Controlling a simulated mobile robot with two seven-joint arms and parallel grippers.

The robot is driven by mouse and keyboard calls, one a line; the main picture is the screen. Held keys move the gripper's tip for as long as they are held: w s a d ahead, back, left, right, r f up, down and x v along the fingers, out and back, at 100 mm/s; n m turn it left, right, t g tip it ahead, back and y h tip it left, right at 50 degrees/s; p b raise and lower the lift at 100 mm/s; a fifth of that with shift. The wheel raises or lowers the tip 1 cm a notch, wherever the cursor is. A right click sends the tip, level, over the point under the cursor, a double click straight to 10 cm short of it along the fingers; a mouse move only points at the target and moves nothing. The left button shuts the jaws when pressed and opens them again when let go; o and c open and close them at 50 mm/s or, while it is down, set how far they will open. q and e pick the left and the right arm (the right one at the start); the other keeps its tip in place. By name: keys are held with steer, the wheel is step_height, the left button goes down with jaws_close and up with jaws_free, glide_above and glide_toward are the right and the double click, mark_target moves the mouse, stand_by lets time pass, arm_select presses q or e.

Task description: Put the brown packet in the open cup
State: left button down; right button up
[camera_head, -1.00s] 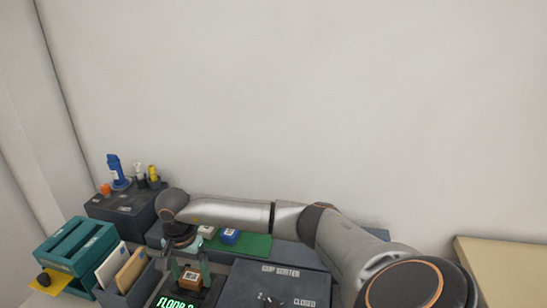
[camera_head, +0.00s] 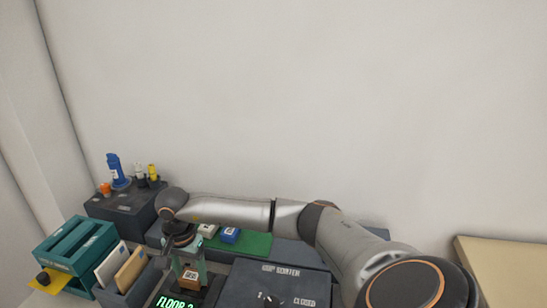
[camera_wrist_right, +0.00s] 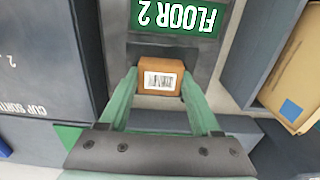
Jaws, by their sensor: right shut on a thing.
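The brown packet (camera_head: 190,276) is a small box with a white barcode label. My right gripper (camera_head: 188,270) is shut on it, above the dark panel with the green FLOOR 2 display (camera_head: 177,302). In the right wrist view the packet (camera_wrist_right: 160,72) sits between the two green fingertips (camera_wrist_right: 160,82). The dark cup sorter (camera_head: 272,283) stands to the right, with a CLOSED label on its top; it also shows at the left of the right wrist view (camera_wrist_right: 45,62). I cannot make out an open cup. My left gripper is out of view.
Left are a grey bin with envelopes (camera_head: 130,285), a teal rack (camera_head: 75,243) and a dark box (camera_head: 125,206) with bottles. My right arm spans above the sorter.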

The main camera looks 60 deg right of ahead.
steer(key=c, duration=0.3)
steer(key=shift+r+p, duration=1.45)
steer(key=shift+r, duration=0.85)
steer(key=shift+c, duration=0.2)
